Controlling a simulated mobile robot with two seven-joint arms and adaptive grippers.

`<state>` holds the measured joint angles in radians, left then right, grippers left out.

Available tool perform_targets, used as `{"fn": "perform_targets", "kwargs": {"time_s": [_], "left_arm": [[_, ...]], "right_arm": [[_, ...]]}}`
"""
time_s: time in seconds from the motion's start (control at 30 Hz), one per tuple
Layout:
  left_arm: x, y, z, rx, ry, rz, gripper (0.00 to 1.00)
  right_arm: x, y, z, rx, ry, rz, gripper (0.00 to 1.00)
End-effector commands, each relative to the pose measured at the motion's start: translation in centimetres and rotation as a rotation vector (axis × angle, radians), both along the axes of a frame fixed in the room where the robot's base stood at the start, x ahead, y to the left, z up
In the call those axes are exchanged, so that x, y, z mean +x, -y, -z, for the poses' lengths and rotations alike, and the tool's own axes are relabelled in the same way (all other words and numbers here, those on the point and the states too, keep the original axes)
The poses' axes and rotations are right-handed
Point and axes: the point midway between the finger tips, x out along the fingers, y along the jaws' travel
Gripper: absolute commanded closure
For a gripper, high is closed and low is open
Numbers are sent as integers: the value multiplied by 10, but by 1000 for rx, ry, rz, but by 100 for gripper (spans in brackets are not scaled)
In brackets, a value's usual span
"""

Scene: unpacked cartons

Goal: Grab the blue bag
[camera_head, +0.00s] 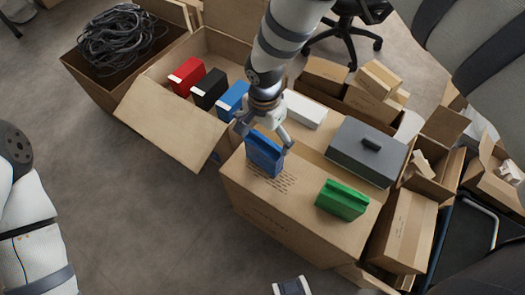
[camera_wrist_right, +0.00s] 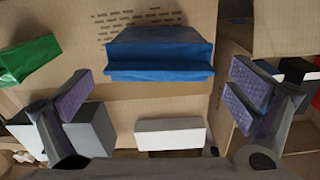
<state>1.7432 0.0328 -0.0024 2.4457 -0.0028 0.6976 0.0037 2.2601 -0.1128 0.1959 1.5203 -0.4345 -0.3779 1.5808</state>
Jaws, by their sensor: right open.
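The blue bag (camera_head: 265,158) stands upright on the closed carton (camera_head: 300,232) in the head view, near its far left edge. It also shows at the top middle of the right wrist view (camera_wrist_right: 158,57). My right gripper (camera_head: 263,138) is open directly over the bag, coming down from above. In the right wrist view its purple-padded fingers (camera_wrist_right: 163,98) are spread wide to either side, with the bag's folded top lying ahead between them. I cannot tell whether any finger touches the bag.
A green bag (camera_head: 342,199) stands on the same carton to the right. A grey box (camera_head: 367,152) and a white box (camera_head: 304,110) lie behind. An open carton (camera_head: 176,132) at left holds red (camera_head: 187,76), black (camera_head: 209,89) and blue (camera_head: 233,100) items.

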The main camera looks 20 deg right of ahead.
Motion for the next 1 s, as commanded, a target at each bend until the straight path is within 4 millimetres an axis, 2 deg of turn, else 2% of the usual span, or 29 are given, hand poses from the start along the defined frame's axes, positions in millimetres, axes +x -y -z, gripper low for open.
{"fn": "perform_targets", "kwargs": {"time_s": [0.3, 0.57, 0.73, 1.0], "left_arm": [[-6, 0, 8, 0, -18, 1, 60], [-6, 0, 7, 1, -18, 2, 60], [-6, 0, 7, 1, -18, 2, 60], [-5, 0, 7, 0, -17, 1, 60]], "right_arm": [[-3, 1, 53, 1, -1, 0, 0], [-2, 1, 56, 1, 3, -1, 0], [-2, 1, 56, 1, 3, -1, 39], [-1, 1, 54, 1, 4, -1, 40]]}}
